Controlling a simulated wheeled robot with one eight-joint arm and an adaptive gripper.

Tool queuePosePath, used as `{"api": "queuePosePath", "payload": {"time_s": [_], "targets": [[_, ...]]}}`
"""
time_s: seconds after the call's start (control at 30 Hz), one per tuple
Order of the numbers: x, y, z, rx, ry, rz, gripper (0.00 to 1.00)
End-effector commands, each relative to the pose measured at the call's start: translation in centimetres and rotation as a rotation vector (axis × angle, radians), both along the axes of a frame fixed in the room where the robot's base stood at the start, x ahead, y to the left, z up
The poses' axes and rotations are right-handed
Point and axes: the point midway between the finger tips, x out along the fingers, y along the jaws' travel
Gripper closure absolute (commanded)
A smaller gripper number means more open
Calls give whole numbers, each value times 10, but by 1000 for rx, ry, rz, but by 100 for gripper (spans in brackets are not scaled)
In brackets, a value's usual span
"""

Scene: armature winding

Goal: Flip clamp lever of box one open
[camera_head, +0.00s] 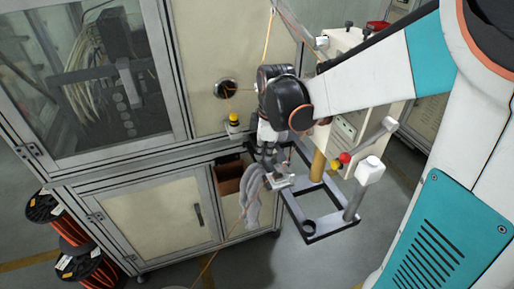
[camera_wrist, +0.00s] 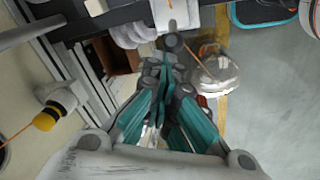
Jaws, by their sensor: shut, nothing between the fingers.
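My gripper (camera_head: 268,148) hangs in front of the machine cabinet, pointing down at the black frame. In the wrist view its dark fingers (camera_wrist: 168,72) are together and hold nothing. A dark round knob (camera_wrist: 172,42) shows just beyond the fingertips, below a white block (camera_wrist: 176,15). In the head view a small pale metal fitting (camera_head: 281,182) sits below the gripper. I cannot tell for sure which part is the clamp lever of box one, or whether the fingers touch the knob.
The cabinet (camera_head: 160,222) stands on the left. Light grey gloves (camera_head: 253,195) hang beside the frame (camera_head: 325,231). A yellow-and-black knob (camera_head: 234,119) sticks out from the cabinet. A thin orange wire (camera_wrist: 212,42) passes near the fingers, and a clear rounded thing (camera_wrist: 215,75) lies to their right.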

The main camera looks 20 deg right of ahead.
Motion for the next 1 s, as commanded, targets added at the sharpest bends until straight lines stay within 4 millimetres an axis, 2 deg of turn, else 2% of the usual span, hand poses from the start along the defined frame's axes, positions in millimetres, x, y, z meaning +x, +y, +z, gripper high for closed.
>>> {"api": "queuePosePath", "payload": {"time_s": [0.57,1.0], "targets": [[-2,-5,-1,-8,3,-4,100],[-1,-4,16,-5,3,-3,100]]}}
